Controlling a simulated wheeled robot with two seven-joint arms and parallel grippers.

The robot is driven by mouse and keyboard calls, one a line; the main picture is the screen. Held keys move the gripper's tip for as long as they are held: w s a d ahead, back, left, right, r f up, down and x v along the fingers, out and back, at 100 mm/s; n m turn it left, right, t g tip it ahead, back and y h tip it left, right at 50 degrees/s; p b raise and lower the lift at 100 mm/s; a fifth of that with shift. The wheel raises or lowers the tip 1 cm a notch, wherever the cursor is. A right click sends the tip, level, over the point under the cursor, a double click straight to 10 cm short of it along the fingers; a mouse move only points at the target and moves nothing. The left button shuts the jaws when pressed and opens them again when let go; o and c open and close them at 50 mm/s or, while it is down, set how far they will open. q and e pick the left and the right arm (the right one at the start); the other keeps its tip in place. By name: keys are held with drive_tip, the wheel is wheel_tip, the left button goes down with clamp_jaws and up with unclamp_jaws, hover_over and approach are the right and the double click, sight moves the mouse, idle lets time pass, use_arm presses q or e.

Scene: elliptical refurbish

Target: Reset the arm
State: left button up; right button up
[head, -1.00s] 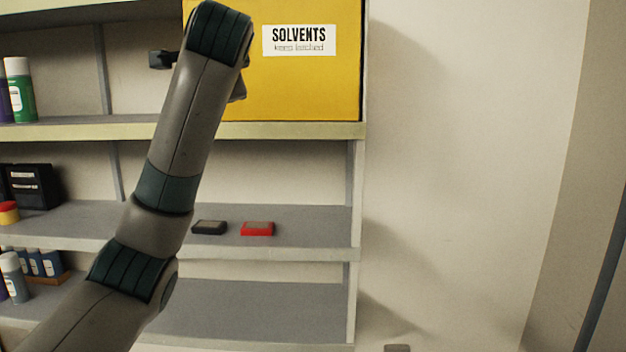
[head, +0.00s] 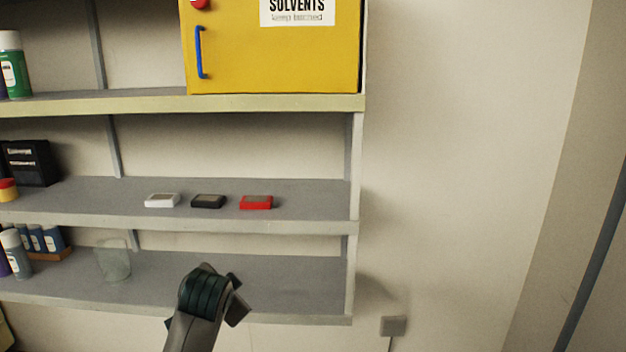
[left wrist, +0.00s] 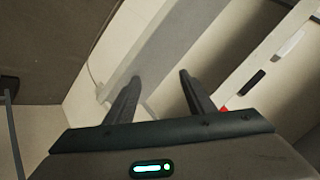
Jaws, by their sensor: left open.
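My left arm (head: 203,300) comes up from the bottom of the head view, in front of the lowest shelf. Its gripper is largely hidden there behind the wrist. In the left wrist view my left gripper (left wrist: 158,90) has its two dark fingers spread apart with nothing between them. My right gripper is not in view.
A shelf unit (head: 200,222) carries a white box (head: 161,200), a black box (head: 208,201) and a red box (head: 257,202). A clear glass (head: 114,262) stands below. A yellow solvents cabinet (head: 270,60) with a blue handle (head: 200,52) is above.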

use_arm(q)
drive_tip(key=s+a+f+n+g+h, duration=0.1)
drive_tip(key=s+a+f+n+g, duration=0.15)
drive_tip(key=s+f, duration=1.85)
drive_tip(key=s+f+n+g, duration=0.2)
drive_tip(key=s+f, duration=0.1)
drive_tip(key=s, duration=0.9)
drive_tip(key=s+f+n+g, duration=0.2)
drive_tip(key=s+f, duration=0.2)
drive_tip(key=s, duration=0.9)
wheel_tip(320, 180, down, 29)
drive_tip(key=s+g, duration=0.1)
drive_tip(key=s, duration=0.1)
drive_tip(key=s+a+f, duration=0.2)
drive_tip(key=s+f, duration=0.6)
drive_tip(key=s+a+f+g, duration=0.1)
drive_tip(key=s+a+f, duration=0.1)
drive_tip(key=s+f, duration=0.6)
drive_tip(key=shift+s+f+m, duration=0.35)
drive_tip(key=shift+s+f, duration=0.05)
drive_tip(key=shift+s, duration=0.25)
